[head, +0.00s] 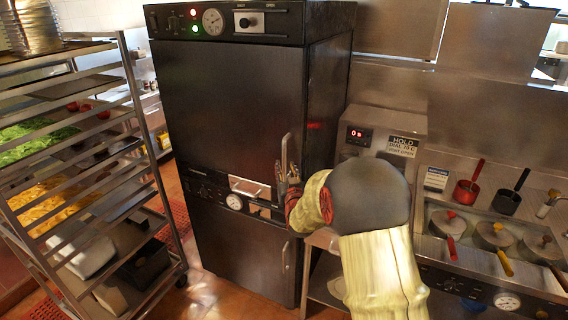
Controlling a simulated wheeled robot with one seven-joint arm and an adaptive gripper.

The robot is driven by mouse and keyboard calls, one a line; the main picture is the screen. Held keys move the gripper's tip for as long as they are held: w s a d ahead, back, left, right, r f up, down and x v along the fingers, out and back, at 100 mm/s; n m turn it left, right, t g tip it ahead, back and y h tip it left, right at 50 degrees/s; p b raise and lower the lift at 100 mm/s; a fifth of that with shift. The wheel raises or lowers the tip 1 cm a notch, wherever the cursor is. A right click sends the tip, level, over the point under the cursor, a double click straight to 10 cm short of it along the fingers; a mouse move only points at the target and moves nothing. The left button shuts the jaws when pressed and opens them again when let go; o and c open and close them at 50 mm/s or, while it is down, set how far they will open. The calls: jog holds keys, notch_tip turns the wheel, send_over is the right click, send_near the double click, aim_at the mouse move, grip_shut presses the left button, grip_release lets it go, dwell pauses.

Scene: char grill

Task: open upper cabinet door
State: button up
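The tall black cabinet has an upper door (228,110) that looks closed, flush with the cabinet front. Its upright metal handle (284,150) is at the door's lower right edge. My gripper (283,174) is at the lower part of this handle, in front of the door. The fingers are small and overlap the handle in this view, so I cannot tell whether they touch it or are closed around it. My arm comes in from the lower right and hides part of the cabinet's right edge.
The cabinet's lower door (235,245) is closed, with a control panel and dial (234,202) above it. A rack of food trays (85,170) stands close on the left. A steel counter (480,240) with lidded pots is on the right.

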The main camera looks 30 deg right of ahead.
aim_at(284, 163)
jog(key=shift+x, duration=2.3)
jog(key=c, duration=0.4)
jog(key=c, duration=0.3)
grip_shut()
